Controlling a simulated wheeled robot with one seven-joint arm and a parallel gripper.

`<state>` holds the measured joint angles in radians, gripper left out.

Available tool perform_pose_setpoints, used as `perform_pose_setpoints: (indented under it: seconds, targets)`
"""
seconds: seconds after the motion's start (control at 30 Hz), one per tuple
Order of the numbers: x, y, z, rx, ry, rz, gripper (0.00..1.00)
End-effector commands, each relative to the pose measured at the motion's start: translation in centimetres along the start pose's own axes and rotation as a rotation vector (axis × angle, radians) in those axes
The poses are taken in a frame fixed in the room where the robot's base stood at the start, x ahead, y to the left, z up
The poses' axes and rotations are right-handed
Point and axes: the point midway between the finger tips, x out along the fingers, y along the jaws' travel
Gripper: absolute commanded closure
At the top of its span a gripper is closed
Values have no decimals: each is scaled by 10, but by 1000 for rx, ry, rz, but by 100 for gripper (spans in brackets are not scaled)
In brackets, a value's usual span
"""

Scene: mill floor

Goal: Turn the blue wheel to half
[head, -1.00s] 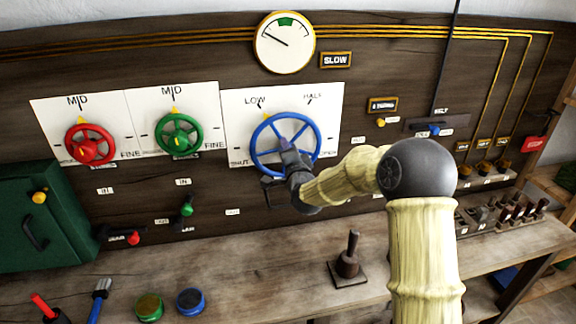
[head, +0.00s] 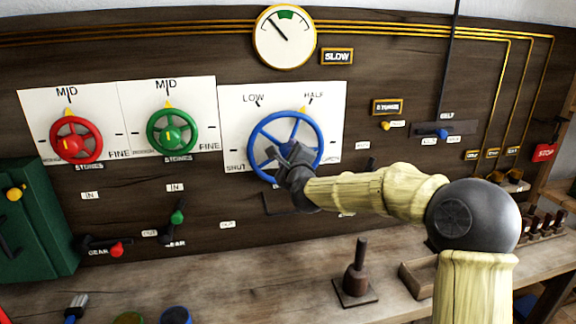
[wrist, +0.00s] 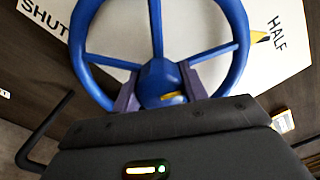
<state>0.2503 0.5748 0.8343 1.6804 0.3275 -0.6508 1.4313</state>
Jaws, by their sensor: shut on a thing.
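The blue wheel (head: 262,128) is mounted on a white plate marked SHUT, LOW, HALF and a further label partly hidden. Its yellow pointer (head: 305,112) sits at the upper right of the rim, beside the HALF mark. In the wrist view the yellow pointer (wrist: 258,37) is also close to the word HALF. My gripper (head: 291,158) is at the wheel's lower middle. In the wrist view its fingers (wrist: 160,90) stand on either side of the blue hub, shut on it. The gripper hides part of the lower spokes and rim.
A red wheel (head: 75,139) and a green wheel (head: 172,132) are to the left, both pointing to MID. A round gauge (head: 284,38) hangs above, its needle left of the green band. A black upright lever (head: 357,268) stands on the bench below.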

Motion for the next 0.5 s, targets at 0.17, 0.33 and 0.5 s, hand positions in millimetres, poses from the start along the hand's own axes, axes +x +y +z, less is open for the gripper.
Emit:
perform_pose_setpoints:
  seconds: [0.17, 0.33, 0.5]
  targets:
    - [0, 3, -3, 84, 5, 0, 80]
    - [0, 2, -2, 123, 5, 2, 80]
    - [0, 1, -2, 132, 6, 3, 80]
